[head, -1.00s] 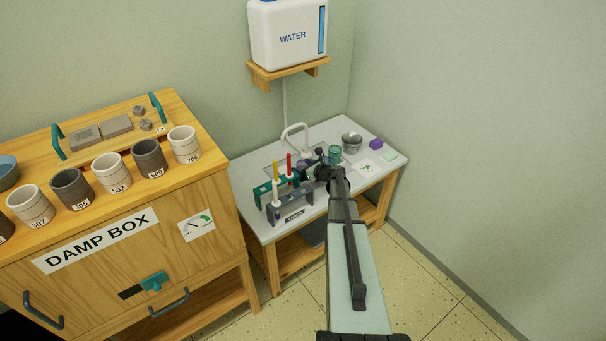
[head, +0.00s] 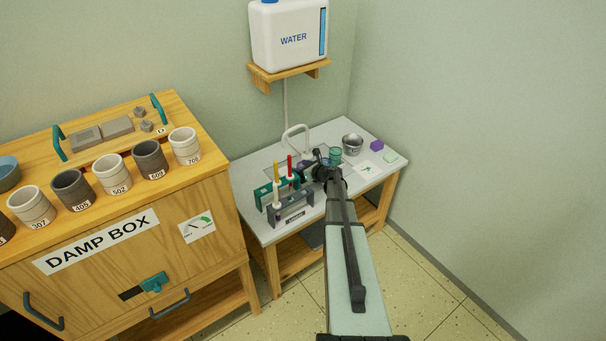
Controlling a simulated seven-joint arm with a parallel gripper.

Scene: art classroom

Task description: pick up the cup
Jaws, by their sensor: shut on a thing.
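A small translucent teal cup (head: 336,153) shows at the far end of my arm, over the back half of the grey-topped sink table. My gripper (head: 324,157) is shut on the teal cup, at its left side. The wrist and the dark finger parts hide the cup's lower part, so I cannot tell if its base touches the table.
A grey metal pail (head: 352,144) stands just right of the cup, with a purple block (head: 376,146) beyond. A rack (head: 290,211) with coloured tubes stands left of my wrist. A white tap (head: 296,135) rises behind. A damp box (head: 110,245) bears several numbered pots.

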